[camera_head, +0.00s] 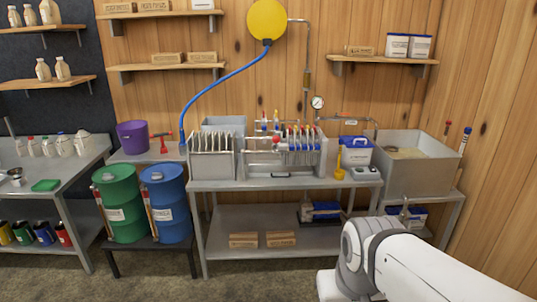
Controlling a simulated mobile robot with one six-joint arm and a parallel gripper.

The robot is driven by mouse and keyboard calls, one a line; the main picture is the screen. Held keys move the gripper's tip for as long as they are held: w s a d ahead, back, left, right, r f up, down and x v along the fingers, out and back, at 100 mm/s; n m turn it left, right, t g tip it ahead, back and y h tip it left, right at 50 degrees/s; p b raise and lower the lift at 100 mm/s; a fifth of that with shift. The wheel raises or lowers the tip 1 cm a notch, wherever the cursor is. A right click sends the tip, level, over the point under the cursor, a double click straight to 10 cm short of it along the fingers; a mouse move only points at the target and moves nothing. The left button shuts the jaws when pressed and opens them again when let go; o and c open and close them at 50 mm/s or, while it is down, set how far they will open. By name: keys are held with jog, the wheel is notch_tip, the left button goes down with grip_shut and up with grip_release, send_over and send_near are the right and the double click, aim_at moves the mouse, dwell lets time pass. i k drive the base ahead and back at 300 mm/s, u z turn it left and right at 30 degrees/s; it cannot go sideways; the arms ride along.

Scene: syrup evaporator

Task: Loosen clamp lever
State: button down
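A metal press-like unit (300,170) with a row of upright plates stands on the middle steel table. A small red knob (276,140) shows at its left front; it may belong to the clamp lever, but it is too small to tell. Several small red and blue parts line the top of the plates. My arm (385,255) reaches in from the lower right, below and in front of the table. My gripper is not in view, and nothing shows near the red knob.
The steel table (265,184) also holds a rack of upright plates (211,158), a white bucket (356,150) and a yellow scoop (339,172). A large steel pan (416,180) stands at right. Green (118,203) and blue (165,203) drums stand at left. The floor in front is clear.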

aim_at(276, 139)
jog(key=u, duration=0.3)
jog(key=i, duration=1.3)
jog(key=z, duration=0.3)
